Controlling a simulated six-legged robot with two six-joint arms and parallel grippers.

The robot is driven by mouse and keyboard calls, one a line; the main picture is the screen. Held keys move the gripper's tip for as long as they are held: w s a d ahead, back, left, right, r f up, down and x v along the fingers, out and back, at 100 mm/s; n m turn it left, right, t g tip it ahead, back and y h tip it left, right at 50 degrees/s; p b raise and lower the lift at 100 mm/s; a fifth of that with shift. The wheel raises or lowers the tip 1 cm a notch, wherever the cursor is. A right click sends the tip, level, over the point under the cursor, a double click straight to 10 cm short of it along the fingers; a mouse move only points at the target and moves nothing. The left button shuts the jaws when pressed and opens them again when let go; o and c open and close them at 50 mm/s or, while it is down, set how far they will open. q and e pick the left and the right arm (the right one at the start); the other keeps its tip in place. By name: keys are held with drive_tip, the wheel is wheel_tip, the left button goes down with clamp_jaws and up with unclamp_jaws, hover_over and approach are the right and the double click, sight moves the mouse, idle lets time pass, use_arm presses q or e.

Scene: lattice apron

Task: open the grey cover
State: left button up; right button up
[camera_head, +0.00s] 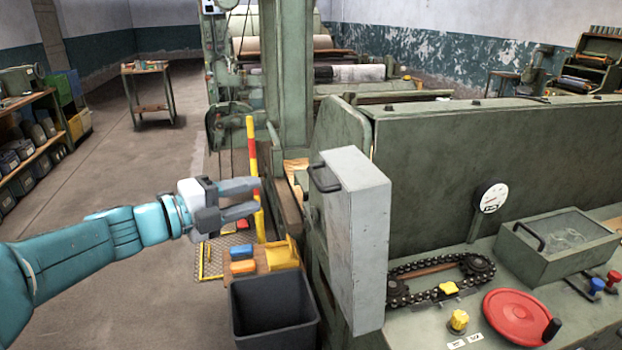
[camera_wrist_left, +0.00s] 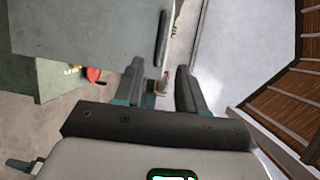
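The grey cover (camera_head: 358,235) is a pale, scuffed metal box-shaped panel at the machine's near left corner. It stands upright, with a dark bar handle (camera_head: 325,176) near its top left edge. In the left wrist view a grey panel (camera_wrist_left: 80,28), apparently the cover, fills the upper left, with the dark handle (camera_wrist_left: 162,40) at its right edge. My left gripper (camera_head: 258,196) is left of the handle, apart from it and empty. Its two fingers are spread, as the left wrist view also shows (camera_wrist_left: 161,88).
A chain on sprockets (camera_head: 440,274) lies exposed right of the cover, near a red handwheel (camera_head: 520,317) and a yellow knob (camera_head: 458,320). A green windowed box (camera_head: 560,245) sits farther right. A black bin (camera_head: 275,310) stands below my left gripper. Open floor lies left.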

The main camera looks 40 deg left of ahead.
sight(312, 178)
use_arm(q)
drive_tip(key=p+x, duration=0.1)
drive_tip(key=x, duration=0.5)
drive_tip(key=p+x, duration=0.1)
drive_tip(key=x, duration=0.5)
drive_tip(key=shift+w+d+r, duration=0.1)
drive_tip(key=shift+w+d, duration=0.15)
drive_tip(key=shift+d, duration=0.1)
drive_tip(key=shift+w+d, duration=0.1)
drive_tip(key=shift+w, duration=0.45)
drive_tip(key=shift+d, duration=0.1)
clamp_jaws()
